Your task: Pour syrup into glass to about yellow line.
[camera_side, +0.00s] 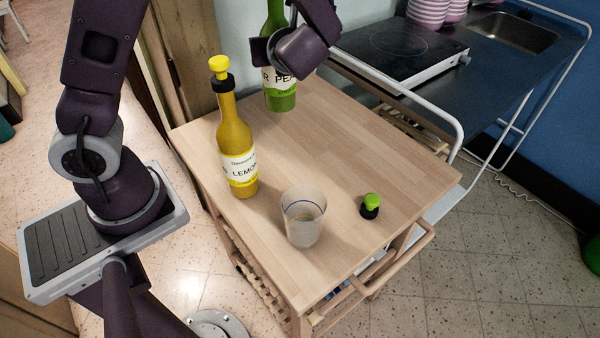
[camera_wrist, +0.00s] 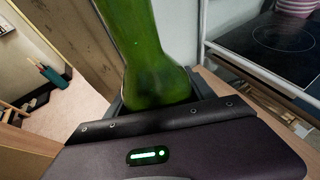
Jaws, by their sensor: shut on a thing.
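A green syrup bottle (camera_side: 281,101) with a partly covered white label is upright at the back of the table; I cannot tell whether its base touches the wood. My gripper (camera_side: 285,48) is shut on this bottle and hides its middle. The bottle also shows in the wrist view (camera_wrist: 146,45), rising between the jaws. A clear glass (camera_side: 303,222) stands upright near the table's front, apart from my gripper. A dark blue line rings its upper part; I see no yellow line. Its lower part looks greyish, and I cannot tell whether it holds liquid.
A yellow lemon bottle (camera_side: 236,140) with a black and yellow top stands left of the glass. A green and black cap (camera_side: 370,205) sits right of the glass. The wooden table (camera_side: 330,140) is clear in the middle. A hob (camera_side: 400,45) stands behind at right.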

